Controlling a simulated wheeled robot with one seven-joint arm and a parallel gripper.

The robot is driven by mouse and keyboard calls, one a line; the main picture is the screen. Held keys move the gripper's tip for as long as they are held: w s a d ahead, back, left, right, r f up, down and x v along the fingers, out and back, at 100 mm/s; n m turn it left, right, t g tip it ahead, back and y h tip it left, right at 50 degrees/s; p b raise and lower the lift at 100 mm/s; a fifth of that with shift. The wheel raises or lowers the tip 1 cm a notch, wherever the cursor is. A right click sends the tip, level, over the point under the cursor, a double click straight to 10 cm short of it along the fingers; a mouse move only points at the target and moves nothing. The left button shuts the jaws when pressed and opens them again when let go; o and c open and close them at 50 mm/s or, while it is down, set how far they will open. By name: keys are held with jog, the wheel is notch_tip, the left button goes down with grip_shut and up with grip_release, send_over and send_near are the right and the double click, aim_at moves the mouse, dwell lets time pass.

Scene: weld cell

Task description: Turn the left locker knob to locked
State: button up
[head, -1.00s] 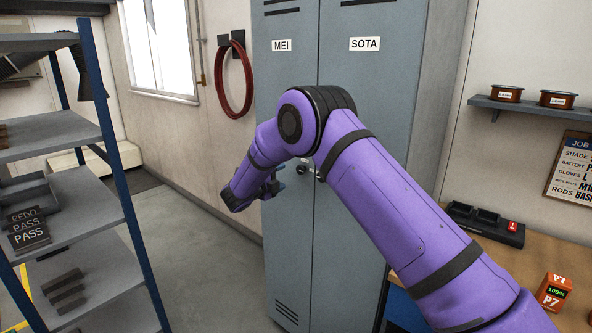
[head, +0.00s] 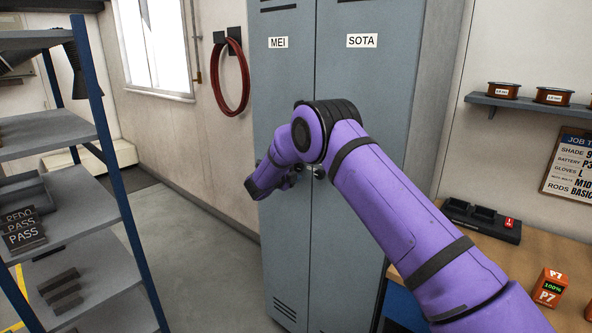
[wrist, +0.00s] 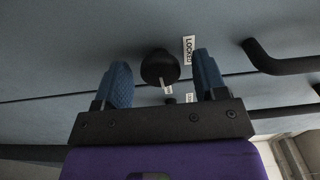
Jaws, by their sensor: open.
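The grey locker has a left door labelled MEI (head: 285,90) and a right door labelled SOTA (head: 370,95). In the wrist view, the left door's round black knob (wrist: 158,66) lies between my gripper's two blue fingers, with space on both sides. A white mark on the knob points down in the picture, away from the LOCKED label (wrist: 189,49) at its upper right. My gripper (head: 287,182) is open at the left door in the head view, where the arm hides the left knob. The right door's knob (head: 319,172) shows beside the arm.
Black door handles (wrist: 280,62) stick out to the right of the knobs in the wrist view. A shelf rack (head: 60,130) stands at the left, and a workbench (head: 560,255) at the right. The floor (head: 205,240) before the locker's left side is clear.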

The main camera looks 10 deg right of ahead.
jog(key=shift+d, duration=0.15)
jog(key=shift+c, duration=0.4)
jog(key=c, duration=0.8)
jog(key=shift+c, duration=0.2)
